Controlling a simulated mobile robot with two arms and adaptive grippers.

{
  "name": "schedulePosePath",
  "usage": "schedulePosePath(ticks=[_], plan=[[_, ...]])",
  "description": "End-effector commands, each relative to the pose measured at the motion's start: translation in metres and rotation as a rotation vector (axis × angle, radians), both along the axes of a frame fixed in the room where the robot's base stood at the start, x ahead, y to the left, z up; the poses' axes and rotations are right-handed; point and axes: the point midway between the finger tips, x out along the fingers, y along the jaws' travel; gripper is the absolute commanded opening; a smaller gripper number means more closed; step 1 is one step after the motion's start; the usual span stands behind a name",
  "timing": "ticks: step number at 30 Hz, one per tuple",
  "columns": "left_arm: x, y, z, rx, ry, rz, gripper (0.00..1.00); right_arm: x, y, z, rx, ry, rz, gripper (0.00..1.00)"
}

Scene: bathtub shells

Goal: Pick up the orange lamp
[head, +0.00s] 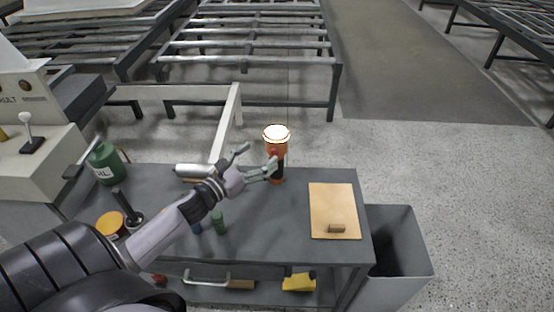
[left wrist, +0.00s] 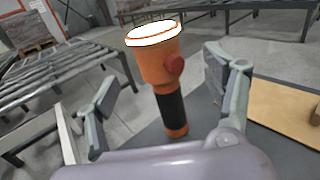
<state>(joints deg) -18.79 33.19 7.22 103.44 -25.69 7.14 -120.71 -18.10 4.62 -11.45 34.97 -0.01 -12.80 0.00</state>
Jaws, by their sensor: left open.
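The orange lamp (head: 275,141) stands upright near the back edge of the grey workbench in the head view. It has a bright white top, an orange head and a black grip. In the left wrist view the lamp (left wrist: 158,68) shows a red knob on its side and looks slightly tilted. My left gripper (head: 257,165) is open, with its fingers at the lamp in the head view. In the left wrist view its fingers (left wrist: 165,85) are spread to either side of the lamp, with gaps showing. My right gripper is not in view.
A tan board (head: 334,205) with a small brown block lies on the bench (head: 275,227) to the right. A grey bin (head: 410,235) is beside the bench.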

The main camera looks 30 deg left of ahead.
Motion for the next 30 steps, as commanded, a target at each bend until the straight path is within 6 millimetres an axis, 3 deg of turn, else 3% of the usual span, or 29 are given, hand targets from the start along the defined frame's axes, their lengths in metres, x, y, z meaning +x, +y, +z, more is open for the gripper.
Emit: schedulePosePath(ticks=[3,9,21,30], plan=[[0.018,-0.002,0.002,0.0,-0.002,0.001,0.76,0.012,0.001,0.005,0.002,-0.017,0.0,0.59],[0.03,-0.004,0.0,0.001,0.0,0.0,0.76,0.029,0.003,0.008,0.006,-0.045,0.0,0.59],[0.076,-0.006,-0.005,0.0,-0.001,0.0,0.76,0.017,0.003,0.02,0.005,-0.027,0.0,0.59],[0.082,-0.007,-0.007,0.0,0.001,-0.001,0.76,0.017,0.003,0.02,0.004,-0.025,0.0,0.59]])
